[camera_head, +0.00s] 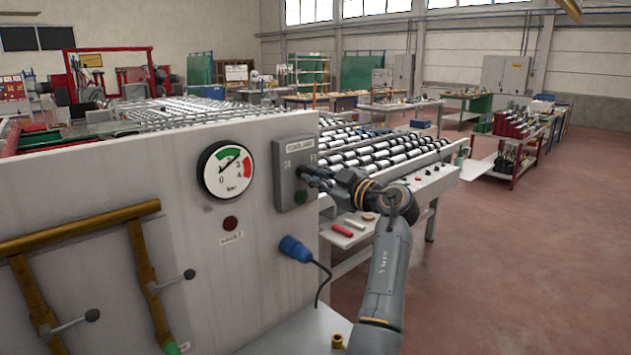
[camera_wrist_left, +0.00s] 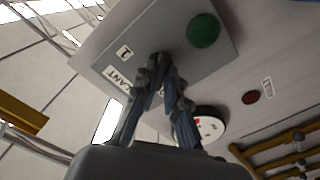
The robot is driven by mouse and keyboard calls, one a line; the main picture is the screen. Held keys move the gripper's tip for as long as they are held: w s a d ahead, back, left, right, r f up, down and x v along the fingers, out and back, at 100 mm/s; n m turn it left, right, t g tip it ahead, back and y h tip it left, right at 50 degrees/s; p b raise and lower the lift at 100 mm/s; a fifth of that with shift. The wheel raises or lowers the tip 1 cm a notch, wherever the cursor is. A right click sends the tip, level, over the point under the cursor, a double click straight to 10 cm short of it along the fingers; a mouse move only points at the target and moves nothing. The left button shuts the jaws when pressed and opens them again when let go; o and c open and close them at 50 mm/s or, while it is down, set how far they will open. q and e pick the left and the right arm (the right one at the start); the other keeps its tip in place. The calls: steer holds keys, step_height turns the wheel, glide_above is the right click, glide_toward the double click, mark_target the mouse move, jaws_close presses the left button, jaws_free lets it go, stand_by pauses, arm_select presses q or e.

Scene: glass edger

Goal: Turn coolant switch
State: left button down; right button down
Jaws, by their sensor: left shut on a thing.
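The grey coolant switch box (camera_head: 287,157) is mounted upright on the white machine panel in the head view. It carries a label on top and a green button (camera_head: 301,197) low on its face. My left gripper (camera_head: 312,174) reaches the box from the right and is shut on the switch knob, which is mostly hidden by the fingers. In the left wrist view, the fingertips (camera_wrist_left: 160,64) meet at the dark knob on the box face, between the number marks and the green button (camera_wrist_left: 203,30). My right gripper is in neither view.
A pressure gauge (camera_head: 226,170) and a red button (camera_head: 231,223) sit left of the box. A blue plug (camera_head: 295,249) with a black cable sticks out below. Yellow pipes (camera_head: 80,229) with levers are at lower left. A roller conveyor (camera_head: 390,152) lies behind. Open floor is at right.

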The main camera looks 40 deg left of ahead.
arm_select(q)
steer(key=m+b, duration=0.2)
steer(key=m, duration=0.8)
steer(key=shift+r+m+b, duration=0.1)
steer(key=shift+m+b, duration=0.2)
steer(key=shift+m+p, duration=0.45)
steer(key=shift+m, duration=1.45)
steer(key=c, duration=1.4)
jaws_free()
steer(key=s+d, duration=0.1)
steer(key=d, duration=1.1)
